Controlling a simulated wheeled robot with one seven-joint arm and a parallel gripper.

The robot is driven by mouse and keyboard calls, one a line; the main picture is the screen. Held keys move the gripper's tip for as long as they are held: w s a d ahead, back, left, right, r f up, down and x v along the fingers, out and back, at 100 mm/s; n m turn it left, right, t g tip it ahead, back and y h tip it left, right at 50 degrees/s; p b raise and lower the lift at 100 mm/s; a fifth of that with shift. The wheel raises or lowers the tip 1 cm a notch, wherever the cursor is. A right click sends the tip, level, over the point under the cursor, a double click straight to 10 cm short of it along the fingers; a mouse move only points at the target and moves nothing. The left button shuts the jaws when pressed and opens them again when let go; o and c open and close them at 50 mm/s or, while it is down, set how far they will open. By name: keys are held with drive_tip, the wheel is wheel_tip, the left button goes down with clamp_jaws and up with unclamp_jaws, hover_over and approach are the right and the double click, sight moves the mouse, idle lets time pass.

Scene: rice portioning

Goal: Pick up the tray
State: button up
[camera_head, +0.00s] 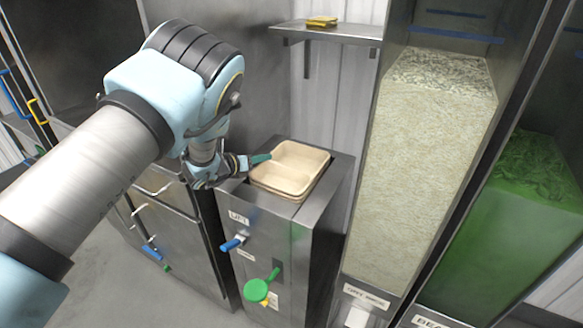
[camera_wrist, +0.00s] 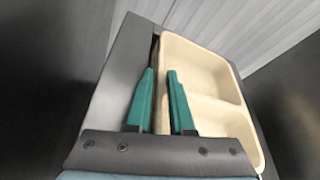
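The tray (camera_head: 289,169) is cream-coloured with raised walls. It lies on top of a stack in the opening of the metal lift cabinet, and brown edges show beneath it. In the wrist view the tray (camera_wrist: 207,62) has a divider across it. My gripper (camera_head: 262,159) is at the tray's left rim. In the wrist view my gripper (camera_wrist: 161,73) has its green fingers on either side of that rim, the right one inside the tray. The fingers are apart; whether they press on the rim cannot be told.
The lift cabinet (camera_head: 318,215) has a blue-handled lever (camera_head: 232,244) and a green round handle (camera_head: 256,290) on its front. A tall rice dispenser (camera_head: 420,170) stands close on the right, with a green-filled one (camera_head: 525,230) beyond. A wall shelf (camera_head: 335,33) holds a yellow item (camera_head: 321,21).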

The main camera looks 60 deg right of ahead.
drive_tip(key=shift+d+f, duration=0.15)
drive_tip(key=shift+d, duration=0.1)
drive_tip(key=shift+c, duration=0.3)
clamp_jaws()
idle(1.0)
